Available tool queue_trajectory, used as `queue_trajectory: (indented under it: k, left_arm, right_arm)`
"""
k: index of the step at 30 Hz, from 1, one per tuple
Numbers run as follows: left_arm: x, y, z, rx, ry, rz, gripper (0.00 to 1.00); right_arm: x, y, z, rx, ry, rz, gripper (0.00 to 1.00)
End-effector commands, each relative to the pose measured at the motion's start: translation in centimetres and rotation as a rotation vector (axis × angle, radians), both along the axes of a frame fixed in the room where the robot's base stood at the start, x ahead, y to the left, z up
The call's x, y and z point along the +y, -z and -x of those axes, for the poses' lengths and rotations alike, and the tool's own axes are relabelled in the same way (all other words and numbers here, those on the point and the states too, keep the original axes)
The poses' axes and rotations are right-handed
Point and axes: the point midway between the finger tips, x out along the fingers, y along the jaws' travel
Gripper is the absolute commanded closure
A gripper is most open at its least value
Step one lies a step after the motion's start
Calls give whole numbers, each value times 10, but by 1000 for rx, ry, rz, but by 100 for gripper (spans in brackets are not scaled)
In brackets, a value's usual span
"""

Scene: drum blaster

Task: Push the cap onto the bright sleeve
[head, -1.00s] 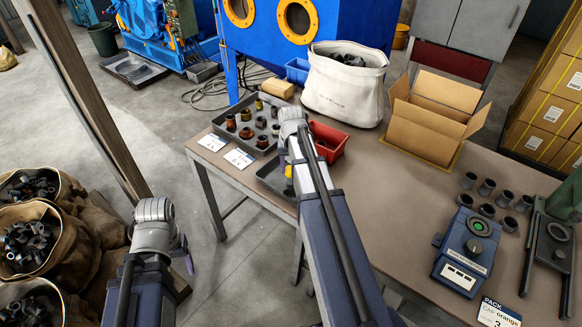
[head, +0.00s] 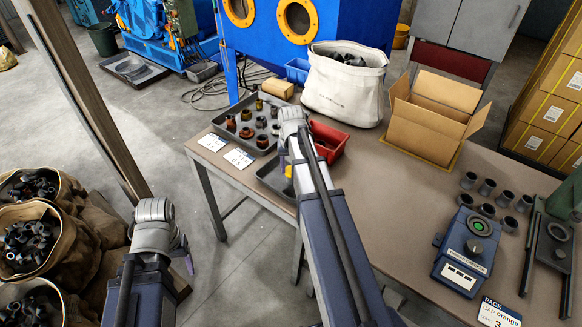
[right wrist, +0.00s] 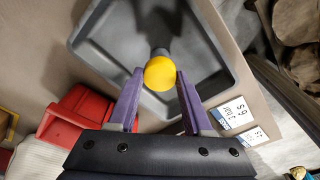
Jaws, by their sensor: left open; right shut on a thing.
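My right gripper (right wrist: 159,72) has its purple fingers on either side of a round yellow cap (right wrist: 160,76) and is shut on it. A grey cylindrical piece (right wrist: 160,52), which looks like the sleeve, shows just beyond the cap over the grey tray (right wrist: 100,50). I cannot tell whether cap and sleeve touch or how far the cap is on. In the head view a bit of yellow (head: 288,171) shows beside my right wrist, and the arm hides most of the tray. My left gripper (head: 188,262) hangs off the table at the left, empty, its fingers mostly hidden.
A parts tray (head: 240,112) with several rusty and dark sleeves stands behind. A red bin (head: 328,141) is right of my right wrist. White cards (head: 238,158) lie at the table edge. A button box (head: 466,250), several grey sleeves (head: 487,187) and an open carton (head: 425,125) are further right.

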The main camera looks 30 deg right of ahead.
Motion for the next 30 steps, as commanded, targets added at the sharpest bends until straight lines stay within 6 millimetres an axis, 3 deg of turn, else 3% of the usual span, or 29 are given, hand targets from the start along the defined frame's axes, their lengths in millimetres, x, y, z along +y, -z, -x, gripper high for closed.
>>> queue_trajectory:
  k: [30]
  left_arm:
    - [0,8,0,0,0,0,31]
  right_arm:
    - [0,8,0,0,0,0,100]
